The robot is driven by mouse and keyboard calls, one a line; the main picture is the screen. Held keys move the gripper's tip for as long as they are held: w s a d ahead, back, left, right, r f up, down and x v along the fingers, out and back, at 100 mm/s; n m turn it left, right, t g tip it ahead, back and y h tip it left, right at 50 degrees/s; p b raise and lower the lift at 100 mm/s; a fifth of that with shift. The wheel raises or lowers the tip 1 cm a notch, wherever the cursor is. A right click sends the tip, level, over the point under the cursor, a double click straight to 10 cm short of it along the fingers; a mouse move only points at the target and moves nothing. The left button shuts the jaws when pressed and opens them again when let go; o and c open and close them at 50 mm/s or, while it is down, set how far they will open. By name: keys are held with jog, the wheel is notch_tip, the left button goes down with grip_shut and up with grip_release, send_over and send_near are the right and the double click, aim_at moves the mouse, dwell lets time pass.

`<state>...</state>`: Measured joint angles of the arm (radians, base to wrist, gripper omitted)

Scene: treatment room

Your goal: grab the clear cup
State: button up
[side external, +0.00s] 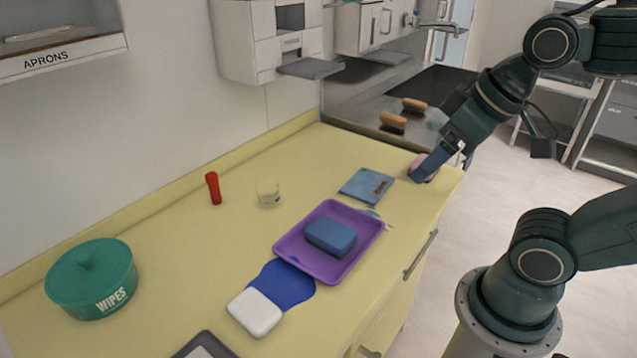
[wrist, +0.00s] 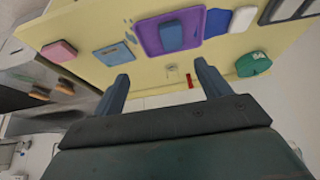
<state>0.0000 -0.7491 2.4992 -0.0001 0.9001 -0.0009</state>
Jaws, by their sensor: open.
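The clear cup (side external: 268,193) is a small see-through tumbler standing on the yellow counter, to the right of a red object (side external: 214,188). In the wrist view the cup (wrist: 172,67) is small and faint, seen between and beyond the two fingers. My gripper (side external: 418,178) is at the far right end of the counter, well apart from the cup. In the wrist view my gripper (wrist: 162,80) has its fingers spread wide with nothing between them.
A purple tray (side external: 325,273) with a blue sponge (side external: 331,237) lies right of the cup. A blue booklet (side external: 367,186) and a pink block (wrist: 59,51) are near my gripper. A green wipes tub (side external: 92,279) stands at left. The yellow counter (side external: 190,260) is bare around the cup.

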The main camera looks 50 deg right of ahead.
jog(key=w+r+n+g, duration=0.1)
jog(key=w+r+n, duration=0.25)
jog(key=w, duration=0.55)
jog(key=n+g+y, duration=0.1)
jog(key=n+g, duration=0.3)
jog(key=n, duration=0.8)
send_over(267, 189)
jog(key=w+d, duration=0.2)
jog(key=d, duration=0.1)
notch_tip(267, 189, down, 13)
jog(key=shift+s+f, duration=0.1)
jog(key=shift+f, duration=0.3)
jog(key=shift+a+f, duration=0.2)
jog(key=shift+f, duration=1.5)
jog(key=shift+a+f, duration=0.15)
jog(key=shift+f, duration=1.55)
jog(key=shift+f, duration=0.15)
jog(key=shift+a+f, duration=0.15)
jog(key=shift+f, duration=1.1)
jog(key=shift+a+f, duration=0.15)
jog(key=shift+f, duration=1.05)
